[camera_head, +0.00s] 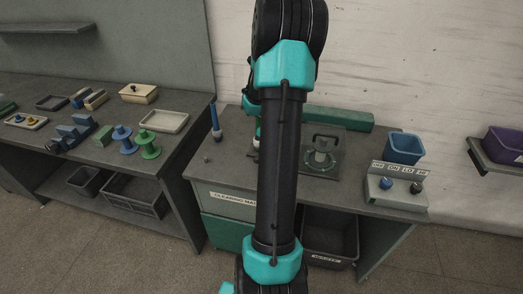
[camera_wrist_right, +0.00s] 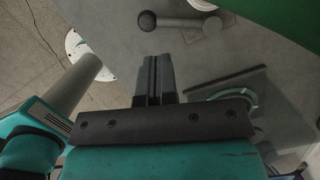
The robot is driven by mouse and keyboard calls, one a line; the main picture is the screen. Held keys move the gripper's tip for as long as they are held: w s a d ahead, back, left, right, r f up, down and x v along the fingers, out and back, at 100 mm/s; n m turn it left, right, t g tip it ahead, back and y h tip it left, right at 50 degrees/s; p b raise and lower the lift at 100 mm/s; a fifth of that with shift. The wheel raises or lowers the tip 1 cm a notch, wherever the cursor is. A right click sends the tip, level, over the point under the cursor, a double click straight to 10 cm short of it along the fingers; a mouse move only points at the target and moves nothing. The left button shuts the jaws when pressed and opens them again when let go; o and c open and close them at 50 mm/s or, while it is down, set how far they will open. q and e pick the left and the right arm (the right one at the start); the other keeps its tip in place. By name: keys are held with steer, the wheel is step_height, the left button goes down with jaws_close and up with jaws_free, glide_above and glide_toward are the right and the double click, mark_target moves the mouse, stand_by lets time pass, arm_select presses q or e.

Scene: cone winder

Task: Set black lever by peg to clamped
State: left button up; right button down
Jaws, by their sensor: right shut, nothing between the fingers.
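A dark bar with rounded ends (camera_wrist_right: 182,22) lies over the grey bench top at the top of the right wrist view. It may be the black lever, but I cannot tell its setting. My right gripper (camera_wrist_right: 153,60) is shut and empty, its fingertips just below the bar in the picture and apart from it. In the head view my arm hides the middle of the bench, and neither the right fingers nor this bar can be made out. I cannot identify the peg for certain. My left gripper is in neither view.
A dark plate (camera_head: 310,164) with a green ring and black handle sits right of my arm. A blue bin (camera_head: 404,147) and a switch box (camera_head: 396,190) stand farther right. A blue-tipped cone (camera_head: 215,118) stands at left. A green block (camera_head: 338,119) lies behind.

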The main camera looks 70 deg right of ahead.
steer(key=shift+v, duration=1.5)
